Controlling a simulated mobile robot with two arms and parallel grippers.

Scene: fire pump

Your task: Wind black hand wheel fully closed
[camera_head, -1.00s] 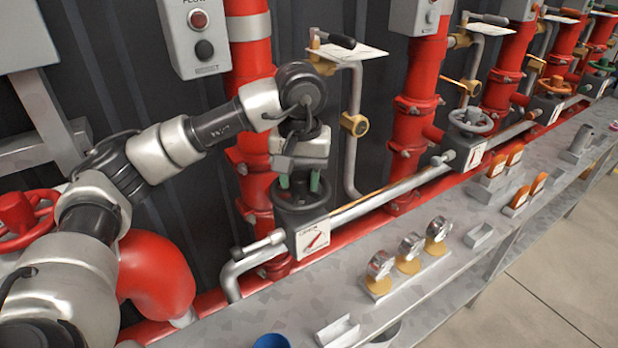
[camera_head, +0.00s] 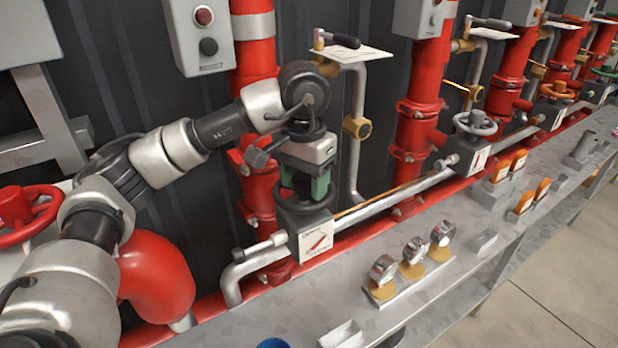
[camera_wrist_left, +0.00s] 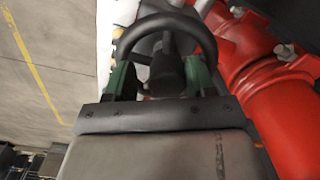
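The black hand wheel (camera_head: 304,212) sits on a valve on the silver pipe, above a white sign (camera_head: 316,239) with a red arrow. My left gripper (camera_head: 304,186) points down at it, its green fingers at the wheel. In the left wrist view the wheel's rim (camera_wrist_left: 165,24) arcs beyond the fingers, and its dark hub (camera_wrist_left: 167,75) lies between them. The left gripper (camera_wrist_left: 160,82) has its fingers wide apart, close to the rim's two sides; whether they press on it is unclear. The wheel's near side is hidden by the gripper. My right gripper is not in view.
A red standpipe (camera_head: 258,120) and a grey control box (camera_head: 205,35) stand behind my arm. A brass-fitted pipe (camera_head: 357,128) rises right of the wheel. Gauges (camera_head: 413,256) stand on the grey bench in front. A grey hand wheel (camera_head: 475,123) is farther right.

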